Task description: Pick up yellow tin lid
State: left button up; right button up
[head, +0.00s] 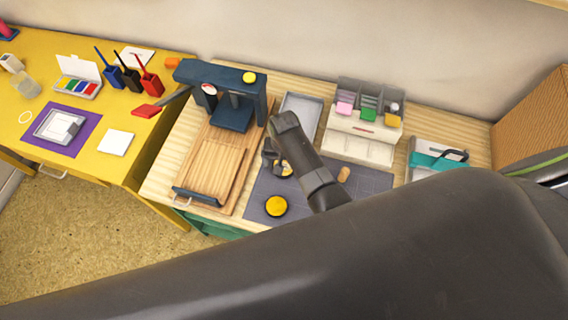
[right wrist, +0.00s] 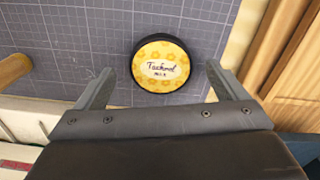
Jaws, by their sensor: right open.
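The yellow tin lid (right wrist: 161,68) is round, with a black rim and a yellow flowered label with writing. It lies on the grey gridded mat (right wrist: 60,60) in the right wrist view. In the head view the lid (head: 285,168) is partly covered by my right gripper (head: 273,160). My right gripper is open and empty, with one finger on each side of the lid in the right wrist view. I cannot tell how high it is above the mat. A plain yellow round pad (head: 276,207) with a dark rim lies nearer the mat's front edge. My left gripper is not in view.
A wooden board (head: 215,165) with a dark blue press (head: 205,73) stands left of the mat. A metal tray (head: 302,107) and a white organiser (head: 365,130) stand behind. A cork-coloured piece (head: 344,173) lies right of my gripper. My right arm covers the front right.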

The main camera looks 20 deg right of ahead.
jog(key=shift+w+f, duration=0.1)
jog(key=shift+f, duration=0.75)
jog(key=c, duration=1.1)
jog(key=shift+o, duration=0.2)
jog(key=shift+r, duration=0.15)
